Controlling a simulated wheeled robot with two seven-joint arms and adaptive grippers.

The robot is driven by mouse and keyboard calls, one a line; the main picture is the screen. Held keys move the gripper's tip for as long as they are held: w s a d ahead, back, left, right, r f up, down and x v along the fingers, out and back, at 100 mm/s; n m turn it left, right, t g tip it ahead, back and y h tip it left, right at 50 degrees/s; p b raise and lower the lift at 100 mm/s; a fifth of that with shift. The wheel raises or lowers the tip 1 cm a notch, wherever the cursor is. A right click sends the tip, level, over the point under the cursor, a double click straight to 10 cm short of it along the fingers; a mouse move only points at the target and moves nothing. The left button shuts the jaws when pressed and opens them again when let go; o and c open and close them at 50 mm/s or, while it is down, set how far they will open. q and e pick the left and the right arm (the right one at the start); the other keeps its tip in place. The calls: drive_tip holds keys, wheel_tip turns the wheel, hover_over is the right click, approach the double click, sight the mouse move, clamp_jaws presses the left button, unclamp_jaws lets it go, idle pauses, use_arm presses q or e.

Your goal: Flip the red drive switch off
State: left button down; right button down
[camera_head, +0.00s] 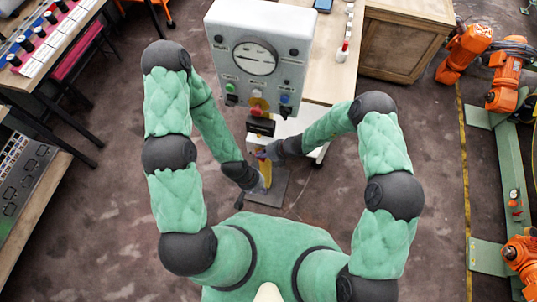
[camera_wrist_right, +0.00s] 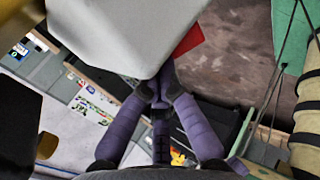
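The grey-white control box (camera_head: 256,30) has a round dial and a row of coloured buttons and knobs. A red knob on a yellow base (camera_head: 258,106) sits at its lower middle; I cannot tell if it is the drive switch. My right gripper (camera_head: 262,154) is just below the box, small in the head view. In the right wrist view its purple fingers (camera_wrist_right: 160,82) come together at the tips, close under a pale box corner, with nothing visible between them. A red patch (camera_wrist_right: 187,42) shows beside that corner. My left gripper (camera_head: 264,180) is lower, beside the stand; its fingers are unclear.
A wooden bench (camera_head: 340,75) stands behind and right of the box, with a cabinet (camera_head: 402,45) beside it. Orange robot arms (camera_head: 505,80) stand at the far right. A console table (camera_head: 50,40) is at the left. Brown floor is open on both sides.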

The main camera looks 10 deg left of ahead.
drive_tip(key=shift+a+r+h+p, duration=0.2)
drive_tip(key=shift+a+h+p, duration=0.15)
drive_tip(key=shift+h, duration=0.15)
drive_tip(key=shift+f, duration=0.15)
drive_tip(key=shift+a+f+p, duration=0.1)
drive_tip(key=shift+a+p, duration=0.2)
drive_tip(key=shift+a, duration=0.05)
drive_tip(key=shift+a+f, duration=0.15)
drive_tip(key=shift+a, duration=0.15)
drive_tip(key=shift+r, duration=0.2)
drive_tip(key=shift+r+p, duration=0.7)
drive_tip(key=shift+p, duration=0.05)
drive_tip(key=shift+d, duration=0.1)
